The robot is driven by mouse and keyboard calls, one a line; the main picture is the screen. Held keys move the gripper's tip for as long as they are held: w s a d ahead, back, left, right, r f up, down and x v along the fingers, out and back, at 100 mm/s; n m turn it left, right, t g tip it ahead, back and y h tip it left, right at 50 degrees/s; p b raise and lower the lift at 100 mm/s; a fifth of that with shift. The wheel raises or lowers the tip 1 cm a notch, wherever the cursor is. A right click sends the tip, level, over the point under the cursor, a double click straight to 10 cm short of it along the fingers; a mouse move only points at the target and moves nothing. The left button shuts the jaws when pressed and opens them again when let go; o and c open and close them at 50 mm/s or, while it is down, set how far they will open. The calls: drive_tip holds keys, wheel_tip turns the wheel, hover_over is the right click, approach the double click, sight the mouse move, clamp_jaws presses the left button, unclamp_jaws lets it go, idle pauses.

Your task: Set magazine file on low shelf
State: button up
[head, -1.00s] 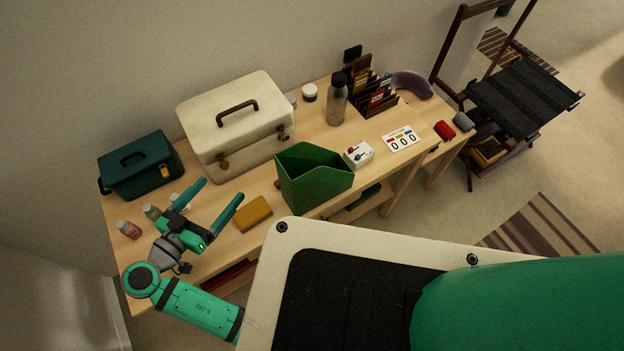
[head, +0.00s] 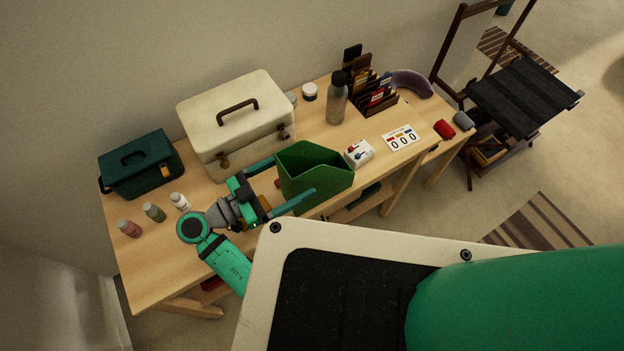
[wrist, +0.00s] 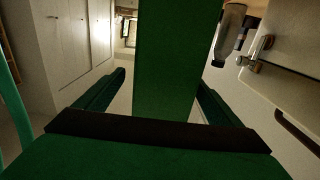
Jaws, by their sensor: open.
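The green magazine file (head: 312,178) stands upright on the wooden table near its front edge. My gripper (head: 295,178) is open, with one finger along the file's back side and the other along its front side. In the wrist view the file's green wall (wrist: 165,65) rises between the two spread fingers (wrist: 160,95). I cannot tell whether either finger touches it. Part of the low shelf (head: 345,207) shows under the tabletop, behind the front edge; most of it is hidden.
A cream case (head: 240,125) and a dark green toolbox (head: 142,165) stand at the back left. Small bottles (head: 154,212) are at the left. A steel bottle (head: 337,103), a card organizer (head: 372,95) and a white box (head: 359,153) stand to the right. A folding chair (head: 520,100) is beyond the table.

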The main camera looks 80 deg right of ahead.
drive_tip(key=x, duration=0.6)
drive_tip(key=shift+d+f, duration=0.2)
drive_tip(key=shift+d, duration=0.3)
drive_tip(key=c, duration=1.8)
drive_tip(key=shift+r, duration=0.1)
